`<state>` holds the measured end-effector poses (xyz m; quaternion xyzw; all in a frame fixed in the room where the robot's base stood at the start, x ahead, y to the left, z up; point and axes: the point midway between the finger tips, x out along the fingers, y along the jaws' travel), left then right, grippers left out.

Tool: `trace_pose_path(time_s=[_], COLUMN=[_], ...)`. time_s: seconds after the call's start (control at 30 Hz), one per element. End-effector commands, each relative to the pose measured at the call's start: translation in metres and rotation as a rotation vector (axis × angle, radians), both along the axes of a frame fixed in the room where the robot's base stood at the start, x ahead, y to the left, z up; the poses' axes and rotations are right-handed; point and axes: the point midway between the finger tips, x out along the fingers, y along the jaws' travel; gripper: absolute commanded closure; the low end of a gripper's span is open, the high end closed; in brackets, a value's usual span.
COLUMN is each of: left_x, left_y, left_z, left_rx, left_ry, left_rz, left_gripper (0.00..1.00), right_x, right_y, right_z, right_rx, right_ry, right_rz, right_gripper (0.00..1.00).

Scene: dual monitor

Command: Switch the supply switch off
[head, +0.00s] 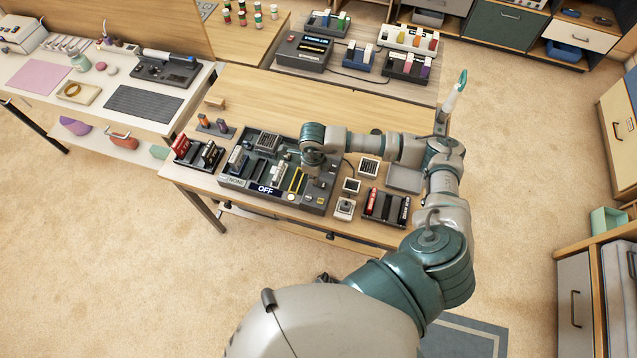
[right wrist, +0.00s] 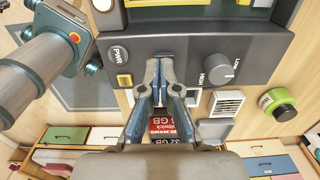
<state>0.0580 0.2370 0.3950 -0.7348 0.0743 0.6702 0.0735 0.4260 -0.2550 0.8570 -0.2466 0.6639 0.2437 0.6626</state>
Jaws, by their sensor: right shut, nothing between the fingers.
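A dark device (head: 235,172) lies on the wooden table. Its display reads OFF (head: 268,189) in the head view. My right gripper (head: 312,168) is over the right half of this device. In the right wrist view its shut, empty fingers (right wrist: 165,62) point at the grey panel (right wrist: 190,52), between the round PWR button (right wrist: 118,54) and the LOW/HIGH knob (right wrist: 223,68). The spot under the fingertips is hidden, so I cannot tell whether they touch a switch there. A yellow-lit square button (right wrist: 124,80) sits by the PWR button. My left gripper is not in view.
Red and dark modules stand in racks left (head: 198,152) and right (head: 386,206) of the device. Small white boxes (head: 345,208) are close by on its right. A grey pad (head: 404,178) lies under my right arm. The table behind the device is mostly bare.

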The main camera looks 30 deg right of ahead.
Motion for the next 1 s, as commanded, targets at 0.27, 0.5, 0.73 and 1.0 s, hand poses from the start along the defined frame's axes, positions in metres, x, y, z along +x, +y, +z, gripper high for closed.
trace_pose_path(time_s=[0.27,0.5,0.73,1.0], left_x=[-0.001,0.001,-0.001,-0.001], left_y=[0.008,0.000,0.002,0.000], left_z=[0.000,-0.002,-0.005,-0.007], left_rx=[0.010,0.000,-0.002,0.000], left_ry=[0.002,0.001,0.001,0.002], left_rz=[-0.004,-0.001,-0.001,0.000], left_gripper=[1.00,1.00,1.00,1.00], right_x=[0.000,0.000,0.000,0.000], right_y=[-0.004,-0.003,0.000,-0.003], right_z=[-0.001,-0.003,-0.005,-0.010], right_rx=[0.002,0.001,-0.001,0.001], right_ry=[0.001,0.001,0.000,0.001], right_rz=[-0.002,-0.002,-0.001,-0.002], right_gripper=[1.00,1.00,1.00,1.00])
